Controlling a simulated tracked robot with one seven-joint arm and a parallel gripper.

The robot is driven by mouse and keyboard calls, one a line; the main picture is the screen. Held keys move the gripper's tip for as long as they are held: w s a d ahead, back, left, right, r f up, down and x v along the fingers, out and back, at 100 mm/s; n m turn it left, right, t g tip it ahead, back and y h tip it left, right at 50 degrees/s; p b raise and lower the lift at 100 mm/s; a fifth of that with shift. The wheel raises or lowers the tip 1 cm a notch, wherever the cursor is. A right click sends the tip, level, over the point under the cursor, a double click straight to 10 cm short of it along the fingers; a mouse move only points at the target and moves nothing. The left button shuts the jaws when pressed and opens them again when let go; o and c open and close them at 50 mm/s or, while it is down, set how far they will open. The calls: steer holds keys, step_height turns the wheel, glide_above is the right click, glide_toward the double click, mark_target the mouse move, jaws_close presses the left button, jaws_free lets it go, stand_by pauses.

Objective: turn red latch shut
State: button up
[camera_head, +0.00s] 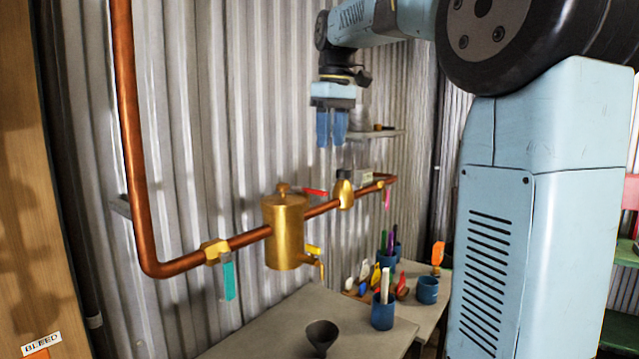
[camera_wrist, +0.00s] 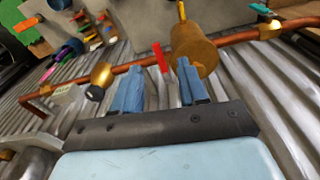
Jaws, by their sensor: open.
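The red latch (camera_head: 316,192) is a short flat bar by the copper pipe, between the brass pot (camera_head: 285,232) and a brass valve body (camera_head: 344,194). In the head view it lies nearly level. My gripper (camera_head: 331,143) hangs above it with blue fingers pointing down, open and empty. In the wrist view the red latch (camera_wrist: 160,57) shows in the gap between the spread fingertips (camera_wrist: 158,70), apparently beyond them and not gripped. The brass pot (camera_wrist: 193,47) is close to the right finger there. Where the latch joins its valve is hard to see.
The copper pipe (camera_head: 127,120) runs down, then right along the corrugated wall. A teal handle (camera_head: 229,281) and a pink one (camera_head: 387,199) hang from it. A bench (camera_head: 265,328) below holds a dark funnel (camera_head: 321,337) and blue cups (camera_head: 427,290). A shelf (camera_head: 376,134) is behind my gripper.

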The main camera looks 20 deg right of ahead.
steer(key=r+n+g, duration=0.1)
steer(key=r, duration=0.1)
glide_above(319, 191)
steer(key=f, duration=1.3)
steer(key=shift+w+f, duration=0.25)
steer(key=shift+f, duration=0.1)
jaws_close()
steer(key=shift+d, duration=0.1)
